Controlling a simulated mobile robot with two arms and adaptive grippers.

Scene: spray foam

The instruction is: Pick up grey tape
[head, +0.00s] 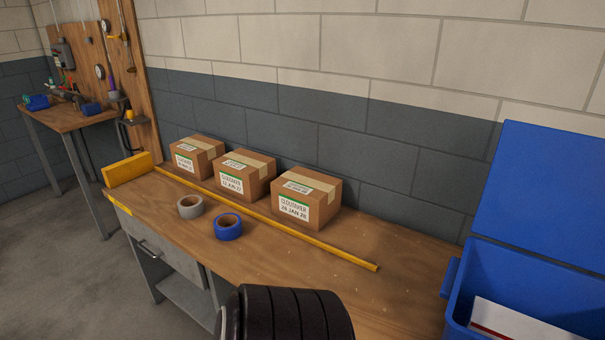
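The grey tape (190,207) is a roll lying flat on the wooden workbench (395,292), towards its left end. A blue tape roll (228,227) lies flat just to its right, with a small gap between them. A dark, ribbed part of my own arm shows at the bottom middle, in front of the bench edge. Neither gripper's fingers are visible in the head view. Nothing covers the grey tape.
Three cardboard boxes (306,199) stand in a row behind the tapes, near the wall. A long yellow T-square (270,217) lies between boxes and tapes. A blue bin (530,285) with raised lid stands at right. Another bench (62,117) is far left.

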